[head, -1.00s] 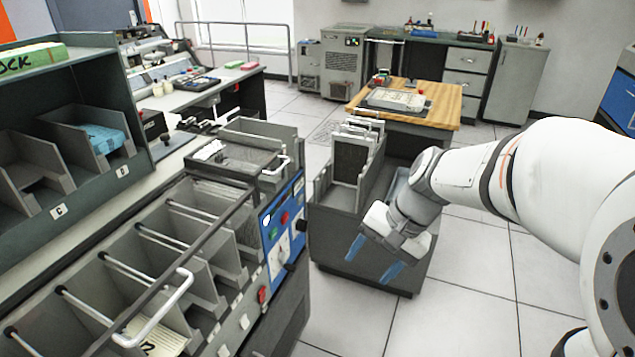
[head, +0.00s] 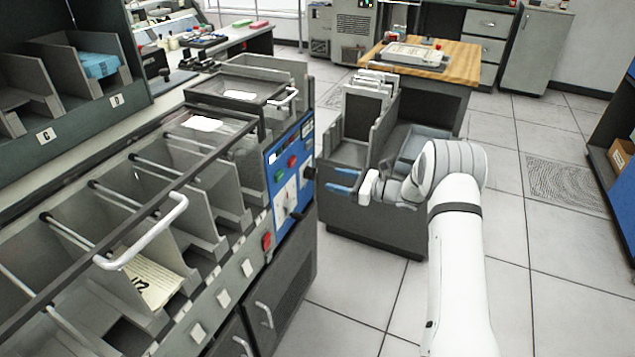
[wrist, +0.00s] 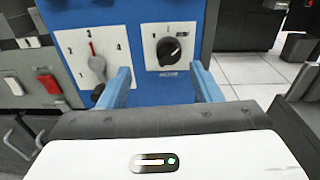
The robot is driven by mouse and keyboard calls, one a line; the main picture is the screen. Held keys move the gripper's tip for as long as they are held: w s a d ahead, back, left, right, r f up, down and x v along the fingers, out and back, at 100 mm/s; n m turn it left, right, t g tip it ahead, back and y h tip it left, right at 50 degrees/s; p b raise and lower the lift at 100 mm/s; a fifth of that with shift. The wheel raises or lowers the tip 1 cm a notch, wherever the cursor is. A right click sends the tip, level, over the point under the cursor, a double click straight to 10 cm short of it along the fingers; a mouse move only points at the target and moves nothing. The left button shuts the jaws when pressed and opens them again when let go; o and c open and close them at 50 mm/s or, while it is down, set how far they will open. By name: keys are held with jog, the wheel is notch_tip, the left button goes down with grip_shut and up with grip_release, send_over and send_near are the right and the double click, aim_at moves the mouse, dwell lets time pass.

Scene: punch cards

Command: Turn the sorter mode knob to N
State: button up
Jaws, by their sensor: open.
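The blue sorter panel (head: 275,180) is on the end of the grey sorter in the head view. In the wrist view its right white plate bears a round black knob (wrist: 169,51) with a light pointer mark; the letters are too small to read. Its left plate (wrist: 75,47) has numbers, a red pointer and a grey lever. My gripper (head: 336,180) is open and empty, blue fingers pointing left towards the panel, with a gap between. In the wrist view the open fingers (wrist: 160,72) straddle the knob's plate from nearer the camera, not touching the knob.
A red button (wrist: 48,83) is left of the panel. The sorter's pockets (head: 150,220) hold a card and have a metal handle above. A grey card cabinet (head: 360,225) stands behind my gripper. The floor to the right is mostly clear.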

aim_at(311, 173)
jog(key=w+f+x, duration=0.1)
jog(key=x, duration=0.6)
jog(key=shift+w+a+m+t+b, duration=0.15)
jog(key=shift+w+m+t+b, duration=0.15)
jog(key=shift+m+t, duration=0.1)
jog(key=shift+c, duration=0.6)
